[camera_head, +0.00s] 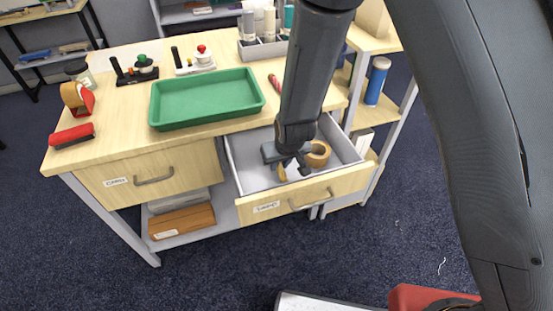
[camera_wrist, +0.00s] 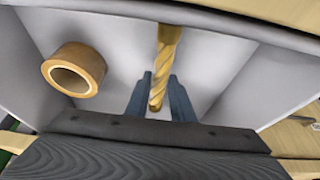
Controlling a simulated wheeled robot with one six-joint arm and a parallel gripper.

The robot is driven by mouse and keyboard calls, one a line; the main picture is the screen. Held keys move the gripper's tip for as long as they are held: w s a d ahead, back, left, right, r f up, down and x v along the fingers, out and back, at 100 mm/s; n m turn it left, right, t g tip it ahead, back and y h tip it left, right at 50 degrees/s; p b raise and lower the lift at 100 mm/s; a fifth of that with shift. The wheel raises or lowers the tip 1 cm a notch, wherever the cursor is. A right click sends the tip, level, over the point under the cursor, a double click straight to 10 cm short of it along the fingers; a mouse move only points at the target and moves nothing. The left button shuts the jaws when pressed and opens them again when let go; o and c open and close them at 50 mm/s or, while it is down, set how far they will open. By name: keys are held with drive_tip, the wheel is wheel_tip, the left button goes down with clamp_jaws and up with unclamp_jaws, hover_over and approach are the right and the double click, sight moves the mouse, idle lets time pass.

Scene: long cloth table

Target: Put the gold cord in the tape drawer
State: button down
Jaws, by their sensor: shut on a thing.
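The gold cord (camera_wrist: 162,60) is a twisted, upright-looking bundle between the two fingers of my gripper (camera_wrist: 160,92) in the wrist view. The gripper is shut on it. In the head view my gripper (camera_head: 291,166) is inside the open right-hand drawer (camera_head: 335,188), with a bit of the gold cord (camera_head: 282,173) showing below it. A brown tape roll (camera_head: 319,149) lies in this drawer beside the gripper; it also shows at the left in the wrist view (camera_wrist: 52,67). I cannot tell whether the cord touches the drawer floor.
A closed drawer (camera_head: 120,180) is at the left. On the tabletop are a green tray (camera_head: 205,98), a red-and-tan tape dispenser (camera_head: 80,97), a red roller (camera_head: 72,136) and two stamp-like tools. A shelf with a blue cylinder (camera_head: 377,80) stands at the right.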

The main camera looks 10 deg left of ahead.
drive_tip(key=shift+w+a+r+p, duration=0.1)
drive_tip(key=shift+w+a+p, duration=0.25)
drive_tip(key=shift+w, duration=0.25)
drive_tip(key=shift+w+a+p, duration=0.25)
drive_tip(key=shift+w+a, duration=0.1)
drive_tip(key=shift+w, duration=0.2)
drive_tip(key=shift+w+a+f, duration=0.1)
drive_tip(key=shift+w+f, duration=0.05)
drive_tip(key=shift+f, duration=0.55)
drive_tip(key=shift+f, duration=0.2)
drive_tip(key=c, duration=1.5)
unclamp_jaws()
drive_tip(key=shift+c, duration=0.2)
drive_tip(key=shift+r, duration=0.1)
